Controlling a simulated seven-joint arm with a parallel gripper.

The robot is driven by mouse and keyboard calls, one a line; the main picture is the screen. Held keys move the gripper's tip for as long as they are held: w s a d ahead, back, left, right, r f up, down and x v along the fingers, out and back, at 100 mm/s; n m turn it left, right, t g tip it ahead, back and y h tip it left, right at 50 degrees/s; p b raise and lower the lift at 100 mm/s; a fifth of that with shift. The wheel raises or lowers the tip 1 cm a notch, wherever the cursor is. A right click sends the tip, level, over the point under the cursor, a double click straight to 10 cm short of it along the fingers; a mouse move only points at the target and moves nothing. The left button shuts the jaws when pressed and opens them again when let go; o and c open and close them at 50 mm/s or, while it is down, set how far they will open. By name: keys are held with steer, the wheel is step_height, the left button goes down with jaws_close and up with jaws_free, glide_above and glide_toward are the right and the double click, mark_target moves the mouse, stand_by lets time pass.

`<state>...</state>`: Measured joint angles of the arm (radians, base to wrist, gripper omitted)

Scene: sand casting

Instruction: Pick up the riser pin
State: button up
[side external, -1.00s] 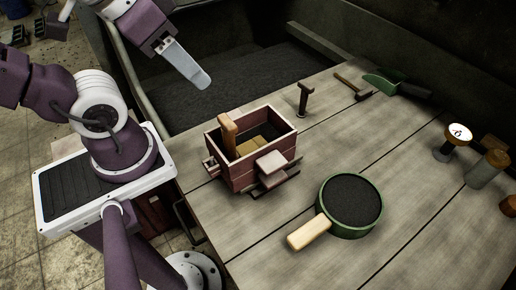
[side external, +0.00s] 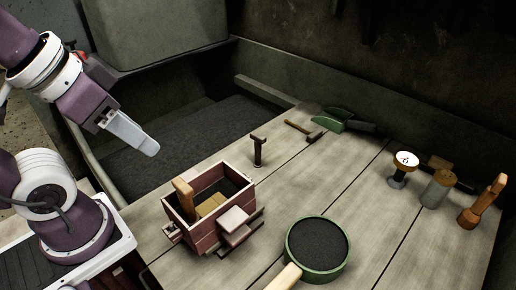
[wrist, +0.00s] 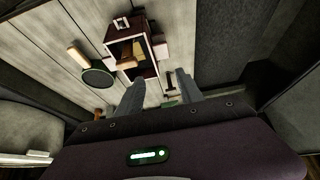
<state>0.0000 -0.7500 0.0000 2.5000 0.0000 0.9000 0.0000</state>
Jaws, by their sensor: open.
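A dark T-shaped pin (side external: 258,150) stands upright on the table behind the wooden moulding box; it may be the riser pin, but I cannot tell for sure. It also shows near my right finger in the wrist view (wrist: 170,79). A brown wooden peg (side external: 183,198) stands tilted inside the box (side external: 193,238). My gripper (side external: 147,147) is in the air left of the pin and box, over the dark sand pit. In the wrist view my gripper (wrist: 160,82) has its two fingers apart with nothing held between them.
A green sieve (side external: 318,274) with a wooden handle lies right of the box. A small hammer (side external: 299,129) and a green trowel (side external: 333,120) lie at the back. A white-topped tool (side external: 404,164), a cylinder (side external: 437,188) and a wooden tool (side external: 482,203) stand at right.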

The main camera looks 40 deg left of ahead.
steer(key=m+g, duration=0.6)
steer(key=m, duration=1.1)
glide_above(258, 164)
steer(key=f, duration=0.8)
steer(key=a+f, duration=0.1)
steer(key=f, duration=0.3)
steer(key=shift+w+f, duration=0.25)
steer(key=shift+w, duration=0.1)
steer(key=f, duration=0.7)
steer(key=shift+d+f, duration=0.25)
steer(key=shift+c, duration=0.4)
jaws_close()
